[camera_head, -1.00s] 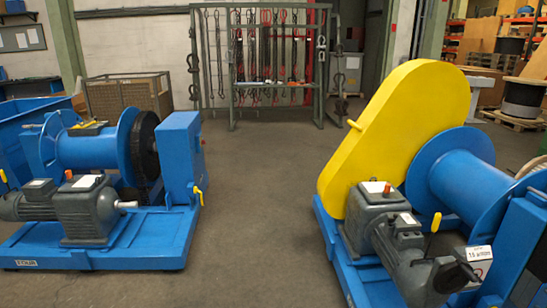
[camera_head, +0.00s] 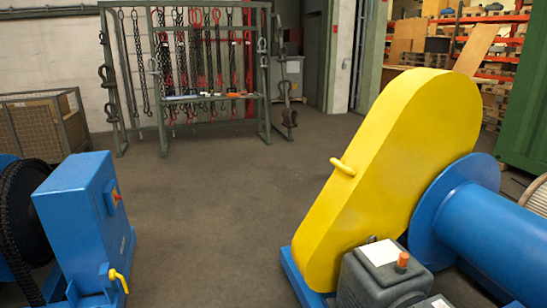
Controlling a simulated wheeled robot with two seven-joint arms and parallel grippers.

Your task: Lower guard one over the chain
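A large yellow guard (camera_head: 385,170) with a yellow handle (camera_head: 343,166) on its left face stands on the blue winch at the right, between the blue drum (camera_head: 490,225) and the open floor. Whatever it covers is hidden. On the left winch, a dark chain (camera_head: 18,215) shows uncovered on a wheel beside a blue box (camera_head: 85,215), cut off by the left edge. I cannot tell which guard is guard one. Neither of my grippers is in the picture.
A grey motor or gearbox (camera_head: 375,275) sits in front of the yellow guard. A rack hung with chains (camera_head: 190,80) stands at the back, with a mesh crate (camera_head: 45,125) to its left. A green container (camera_head: 523,105) is at the right. The floor (camera_head: 225,220) between the winches is clear.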

